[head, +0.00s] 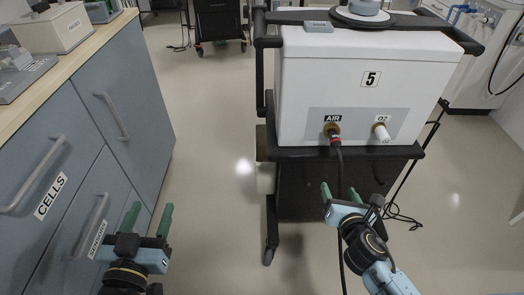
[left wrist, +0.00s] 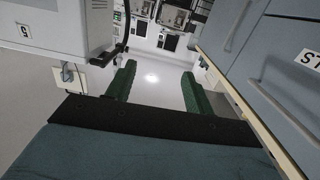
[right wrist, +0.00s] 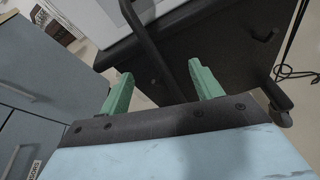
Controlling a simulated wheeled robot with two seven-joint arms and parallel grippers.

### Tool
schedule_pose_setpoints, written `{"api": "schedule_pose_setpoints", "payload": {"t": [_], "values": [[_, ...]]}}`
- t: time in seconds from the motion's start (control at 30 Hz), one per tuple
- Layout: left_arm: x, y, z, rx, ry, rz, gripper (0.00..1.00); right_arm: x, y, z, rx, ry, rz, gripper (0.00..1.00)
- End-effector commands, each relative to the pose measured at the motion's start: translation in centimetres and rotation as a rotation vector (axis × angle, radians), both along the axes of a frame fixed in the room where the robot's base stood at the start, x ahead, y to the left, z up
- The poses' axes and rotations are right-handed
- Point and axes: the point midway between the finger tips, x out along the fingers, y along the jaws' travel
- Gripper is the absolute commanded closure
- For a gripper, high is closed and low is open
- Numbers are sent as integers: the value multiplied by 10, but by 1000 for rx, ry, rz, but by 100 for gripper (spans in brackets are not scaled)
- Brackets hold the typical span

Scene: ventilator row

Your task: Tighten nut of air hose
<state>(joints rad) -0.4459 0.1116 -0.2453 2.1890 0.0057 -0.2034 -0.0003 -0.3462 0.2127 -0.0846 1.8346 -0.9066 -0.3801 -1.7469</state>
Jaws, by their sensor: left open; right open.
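The ventilator (head: 360,80), a white box marked 5, stands on a dark cart. A reddish band shows just below the nut. My right gripper (head: 351,190) is open and empty, below the panel and close to the hose in the picture. In the right wrist view, a dark tube (right wrist: 199,82) shows between and beyond its fingers. My left gripper (head: 149,222) is open and empty, low beside the drawers, well left of the cart. The nut is not clear in either wrist view.
A white O2 fitting (head: 381,133) sits right of the air port. The cart shelf (head: 400,153) juts out below the panel. Blue-grey drawers (head: 90,120) under a counter line the left side. Open floor (head: 210,120) lies between drawers and cart.

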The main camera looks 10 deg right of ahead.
Motion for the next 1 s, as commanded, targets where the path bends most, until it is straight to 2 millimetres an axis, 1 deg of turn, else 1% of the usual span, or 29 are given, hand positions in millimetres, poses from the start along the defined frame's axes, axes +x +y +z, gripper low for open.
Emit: {"api": "schedule_pose_setpoints", "payload": {"t": [0.03, 0.1, 0.2, 0.3, 0.43, 0.57, 0.67, 0.8, 1.0], "values": [[-4, 0, 7, -19, -59, -2, 47, 4, -1, 2, -97, -39, 19, 35], [-10, 1, 29, -39, -129, -4, 47, 8, -2, 19, -231, -82, 38, 35], [-20, 2, 53, -62, -204, -6, 47, 9, -3, 39, -375, -125, 48, 35], [-27, 4, 69, -77, -249, -7, 47, 9, -4, 52, -466, -150, 50, 35], [-31, 4, 80, -87, -282, -9, 47, 12, -5, 61, -512, -164, 49, 35], [-33, 4, 89, -101, -326, -12, 47, 26, -8, 63, -516, -166, 49, 35], [-36, 3, 97, -121, -387, -15, 47, 43, -11, 62, -515, -167, 49, 35], [-44, 3, 112, -159, -503, -21, 47, 69, -17, 61, -513, -166, 49, 35], [-52, 5, 122, -197, -637, -20, 47, 105, -26, 61, -512, -165, 48, 35]]}}
